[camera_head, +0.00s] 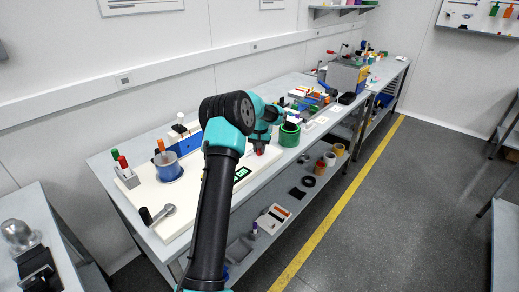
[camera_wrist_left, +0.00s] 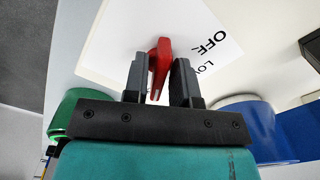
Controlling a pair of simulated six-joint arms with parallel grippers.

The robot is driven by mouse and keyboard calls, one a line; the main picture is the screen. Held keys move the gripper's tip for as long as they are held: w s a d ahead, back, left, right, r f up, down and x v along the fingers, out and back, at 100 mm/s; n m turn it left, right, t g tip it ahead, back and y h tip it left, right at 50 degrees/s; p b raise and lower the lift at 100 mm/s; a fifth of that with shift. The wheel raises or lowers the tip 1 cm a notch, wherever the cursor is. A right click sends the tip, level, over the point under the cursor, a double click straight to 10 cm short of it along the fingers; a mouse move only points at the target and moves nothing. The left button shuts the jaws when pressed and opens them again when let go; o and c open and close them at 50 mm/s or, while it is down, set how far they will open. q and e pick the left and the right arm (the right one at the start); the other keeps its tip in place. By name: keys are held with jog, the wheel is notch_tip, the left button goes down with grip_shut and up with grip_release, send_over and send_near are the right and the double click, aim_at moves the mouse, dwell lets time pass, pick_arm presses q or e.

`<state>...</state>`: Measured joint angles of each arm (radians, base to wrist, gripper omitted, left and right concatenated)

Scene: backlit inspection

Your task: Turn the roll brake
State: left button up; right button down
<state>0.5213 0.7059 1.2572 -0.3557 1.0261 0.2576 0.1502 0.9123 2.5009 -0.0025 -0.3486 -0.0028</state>
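A red lever (camera_wrist_left: 159,62), which looks like the roll brake's handle, stands between the two grey fingers of my left gripper (camera_wrist_left: 160,80). The fingers are close together on either side of it, and it lies slightly tilted against them. Beside it is a white label (camera_wrist_left: 200,28) with "OFF" and part of another word. In the head view my left gripper (camera_head: 259,146) reaches down over the bench, and a small red piece of the lever (camera_head: 260,152) shows at its fingertips. The lever's base is hidden. My right gripper is not in view.
A green roll (camera_head: 289,135) stands close to my left gripper, on its right in the head view. A blue cylinder (camera_head: 168,173) stands on the white board to the left. A rack with green and red handles (camera_head: 127,178) is further left. The floor (camera_head: 400,220) is clear.

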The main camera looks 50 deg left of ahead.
pick_arm(q)
jog(key=shift+o, duration=1)
jog(key=shift+r, duration=0.1)
notch_tip(320, 180, up, 17)
jog(key=shift+r, duration=0.15)
jog(key=w+d+f+m+h, duration=0.1)
jog(key=d+f+m, duration=0.1)
jog(key=d+f, duration=1.1)
jog(key=d+f+m+h, duration=0.1)
jog(key=d+f+m, duration=0.1)
jog(key=d+f, duration=1.15)
jog(key=s+d+f+t+h, duration=0.1)
jog(key=s+d+f+h, duration=0.1)
jog(key=s+d+f, duration=1)
jog(key=s+d, duration=0.3)
jog(key=s, duration=0.3)
jog(key=s+d+f+m, duration=0.1)
jog(key=s+d+f, duration=0.1)
jog(key=s, duration=0.5)
jog(key=shift+d, duration=0.9)
